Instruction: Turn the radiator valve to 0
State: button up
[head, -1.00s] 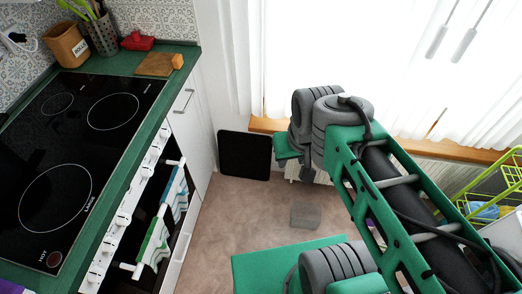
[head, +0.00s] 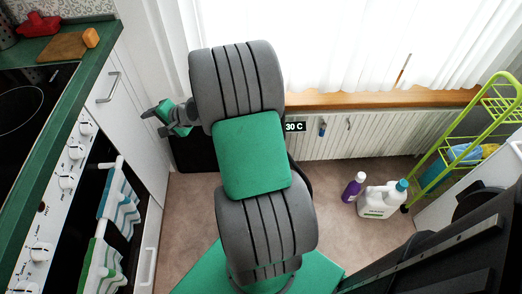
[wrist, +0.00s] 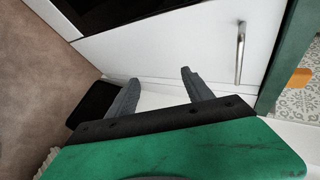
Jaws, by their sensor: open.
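The white ribbed radiator (head: 375,138) stands under the window sill, right of my arm in the head view. A small black display reading "30 C" (head: 294,127) shows at its left end, right beside my arm. I cannot make out the radiator valve; my arm covers the area left of the display. My gripper (head: 156,120) is left of my arm, in front of the white cabinet side, apart from the radiator. In the wrist view my gripper (wrist: 160,80) is open and empty, its two fingers apart, facing a white cabinet front with a metal handle (wrist: 240,52).
The counter (head: 70,75) and stove with hanging striped towels (head: 117,205) line the left. A purple bottle (head: 353,187) and a white jug (head: 382,200) stand on the floor before the radiator. A green rack (head: 440,150) is at right. A black panel (wrist: 92,104) stands low by the cabinet.

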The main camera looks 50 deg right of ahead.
jog(key=s+d+f+m+t+h+b, duration=0.2)
jog(key=d+f+m+h+b, duration=0.15)
jog(key=d+f+m, duration=0.45)
jog(key=s+d+f+m+t+h+b, duration=0.25)
jog(key=d+f+m+b, duration=0.3)
jog(key=d+f, duration=0.4)
jog(key=s+d+f+m+g+h+b, duration=0.2)
jog(key=s+d+f+m+h, duration=0.35)
jog(key=s+m, duration=0.3)
jog(key=s+d+f+m+g+h+b, duration=0.2)
jog(key=s+d+f+m+h+b, duration=0.1)
jog(key=s+d+f+m+h, duration=0.45)
jog(key=w+d+r+m+y+p, duration=0.1)
jog(key=w+d+m+y, duration=0.1)
jog(key=w+d, duration=0.3)
jog(key=shift+r+y, duration=0.3)
jog(key=shift+r, duration=0.1)
jog(key=shift+t, duration=0.25)
grip_shut()
